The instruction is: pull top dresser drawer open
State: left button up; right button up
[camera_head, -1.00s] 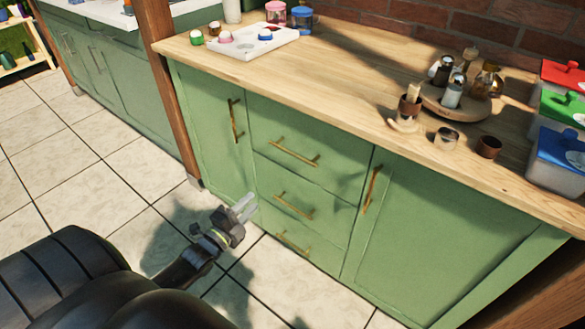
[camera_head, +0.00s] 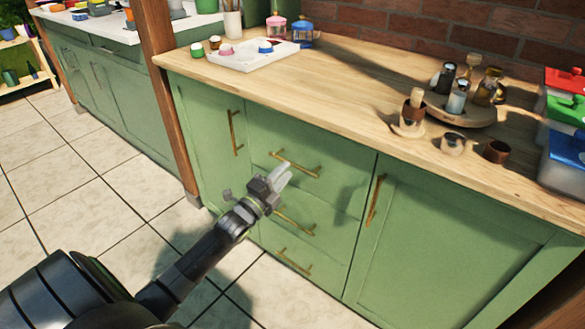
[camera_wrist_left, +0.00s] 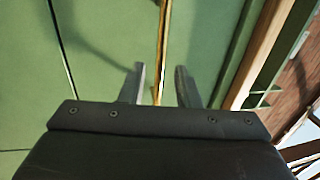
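The green dresser's top drawer (camera_head: 338,150) is closed, flush with the cabinet front just under the wooden top. Its brass bar handle (camera_head: 308,171) runs across its front. My left gripper (camera_head: 283,172) is at this handle and overlaps its left and middle part in the head view. In the left wrist view the gripper (camera_wrist_left: 160,78) is open, and the brass handle (camera_wrist_left: 163,40) lies in line between its two fingers. I cannot tell how far the bar reaches between the fingers. My right gripper is not in view.
Two lower drawers with brass handles (camera_head: 294,262) sit below. A left door handle (camera_head: 234,132) and a right door handle (camera_head: 375,200) flank the drawers. The countertop (camera_head: 350,90) holds a white tray (camera_head: 252,54), a round board with bottles, cups and lidded boxes.

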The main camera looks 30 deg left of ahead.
aim_at(293, 164)
pick_arm(q)
jog(key=shift+x, duration=2.3)
grip_shut()
